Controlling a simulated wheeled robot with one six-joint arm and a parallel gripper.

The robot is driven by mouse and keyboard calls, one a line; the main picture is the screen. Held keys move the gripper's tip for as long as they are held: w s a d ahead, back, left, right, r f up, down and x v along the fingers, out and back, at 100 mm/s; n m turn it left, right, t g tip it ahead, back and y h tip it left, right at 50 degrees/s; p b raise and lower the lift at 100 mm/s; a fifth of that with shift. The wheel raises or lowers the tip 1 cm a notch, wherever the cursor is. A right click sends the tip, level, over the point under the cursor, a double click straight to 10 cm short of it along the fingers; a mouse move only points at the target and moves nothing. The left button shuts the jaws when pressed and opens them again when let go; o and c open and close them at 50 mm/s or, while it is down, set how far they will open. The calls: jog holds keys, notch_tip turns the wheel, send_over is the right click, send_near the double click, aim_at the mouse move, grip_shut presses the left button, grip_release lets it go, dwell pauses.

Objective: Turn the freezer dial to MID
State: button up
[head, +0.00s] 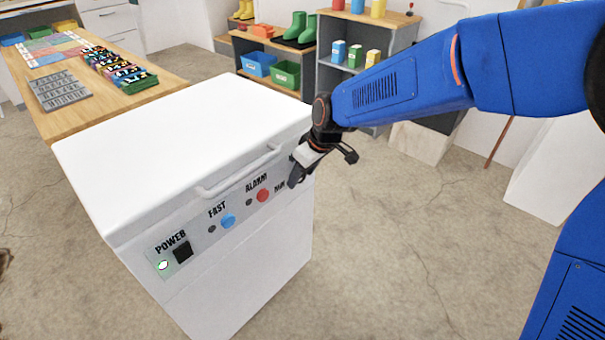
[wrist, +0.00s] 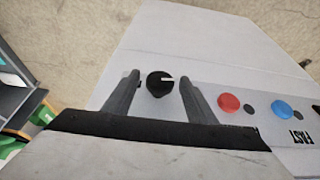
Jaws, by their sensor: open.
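The white chest freezer (head: 180,145) stands in the middle of the head view, its control panel (head: 219,222) on the front face. The dial (wrist: 160,83) is a round black knob with a white pointer line, seen in the wrist view between my two fingers. The pointer is toward the right in that view. My gripper (head: 294,182) is at the right end of the panel and hides the dial in the head view. In the wrist view my gripper (wrist: 159,86) is open, one finger on each side of the dial, with gaps visible. The dial's position labels are not readable.
The panel also has a red ALARM button (head: 263,195), a blue FAST button (head: 228,221) and a black POWER switch (head: 183,252) with a lit green lamp. A handle (head: 238,172) juts out above the panel. A wooden table (head: 110,95) stands behind left.

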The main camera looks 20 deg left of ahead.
jog(key=shift+c, duration=0.2)
jog(key=c, duration=1)
jog(key=shift+o, duration=0.2)
jog(key=shift+g, duration=0.3)
jog(key=g+y, duration=0.1)
jog(key=g, duration=0.1)
jog(key=m+g+y, duration=0.1)
jog(key=g, duration=0.1)
jog(key=w+g+y, duration=0.1)
jog(key=g, duration=0.1)
jog(key=shift+d+f+m, duration=0.25)
jog(key=shift+m, duration=0.05)
jog(key=g+y, duration=0.1)
jog(key=m+g+y, duration=0.1)
jog(key=g, duration=0.1)
jog(key=g+y, duration=0.1)
jog(key=g, duration=0.1)
jog(key=shift+w+d+f, duration=0.1)
jog(key=shift+w+f, duration=0.15)
jog(key=shift+f, duration=0.15)
jog(key=m+g+y, duration=0.1)
jog(key=g, duration=0.1)
jog(key=m+g+y, duration=0.1)
jog(key=g+y, duration=0.1)
jog(key=shift+f+y, duration=0.3)
jog(key=shift+f, duration=0.05)
jog(key=shift+m, duration=0.3)
